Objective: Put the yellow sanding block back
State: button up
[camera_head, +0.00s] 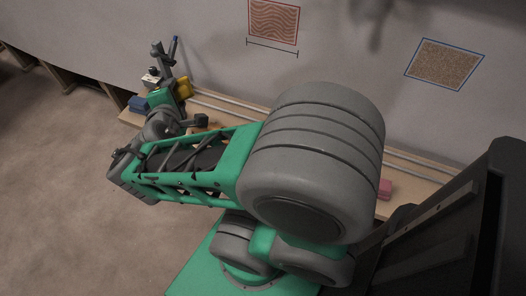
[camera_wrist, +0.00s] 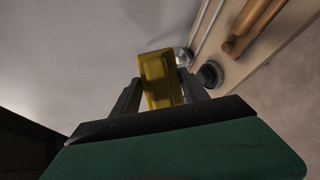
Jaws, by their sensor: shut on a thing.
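The yellow sanding block (camera_wrist: 160,80) is between the two fingers of my gripper (camera_wrist: 162,98) in the wrist view, and the gripper is shut on it. In the head view the yellow block (camera_head: 183,88) shows at the far end of my arm, beside the wrist, close to the wall. My gripper's fingertips are mostly hidden there behind the wrist parts. I cannot tell from these views whether the block touches anything besides the fingers.
A wooden shelf with rails (camera_head: 232,108) runs along the wall. A blue block (camera_head: 139,104) lies left of my wrist, and a pink block (camera_head: 385,189) lies right of my arm. Two framed panels, one wavy red (camera_head: 273,20) and one brown (camera_head: 445,64), hang on the wall.

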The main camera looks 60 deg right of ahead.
jog(key=s+d+f+m+g+y+p, duration=0.1)
jog(key=s+d+f+g, duration=0.15)
jog(key=s, duration=0.45)
jog(key=s+d+f+m+g+y+p, duration=0.1)
jog(key=s+d+m+g, duration=0.1)
jog(key=s+d+g, duration=0.3)
jog(key=s+d+f+m+g+y+p, duration=0.1)
jog(key=s+d+f+g, duration=0.1)
jog(key=s, duration=0.6)
jog(key=s+a+f+m+g+y+p, duration=0.1)
jog(key=s+a+m+g+y, duration=0.2)
jog(key=s, duration=0.5)
jog(key=s+a+f+m+g+y+p, duration=0.1)
jog(key=s+a+y, duration=0.25)
jog(key=s, duration=0.35)
jog(key=shift+t, duration=0.25)
jog(key=w+d+f+b, duration=0.2)
jog(key=w+d+f, duration=0.2)
jog(key=f, duration=0.1)
jog(key=w+d+f+b, duration=0.2)
jog(key=w+d+f, duration=0.3)
notch_tip(320, 180, down, 3)
jog(key=shift+d+f+b, duration=0.1)
jog(key=shift+d+b, duration=0.05)
jog(key=shift+b, duration=0.5)
jog(key=o, duration=1.5)
jog(key=shift+o, duration=0.2)
